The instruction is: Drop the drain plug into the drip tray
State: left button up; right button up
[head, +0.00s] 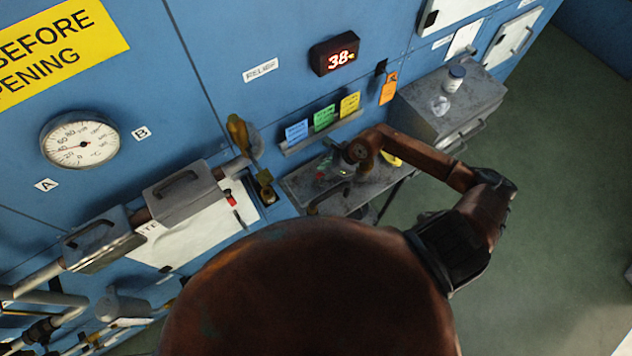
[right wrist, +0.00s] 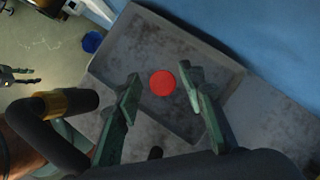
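The drain plug appears as a round red disc (right wrist: 163,82) in the right wrist view, framed by the grey walls of the drip tray (right wrist: 115,65). My right gripper (right wrist: 161,92) is above the tray, its two green fingers apart with a clear gap on both sides of the disc. I cannot tell the disc's exact height above the tray floor. In the head view my right gripper (head: 345,162) is over the grey tray shelf and partly hidden by its arm. Two small parted fingers at the right wrist view's left edge look like my left gripper (right wrist: 18,75).
A grey cabinet (head: 440,118) with a white bottle (head: 455,78) on it stands right of the tray. Coloured tags (head: 323,118) sit on a ledge behind it.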

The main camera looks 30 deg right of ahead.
jog(key=shift+o, duration=0.4)
jog(key=v, duration=1.2)
jog(key=shift+a, duration=0.1)
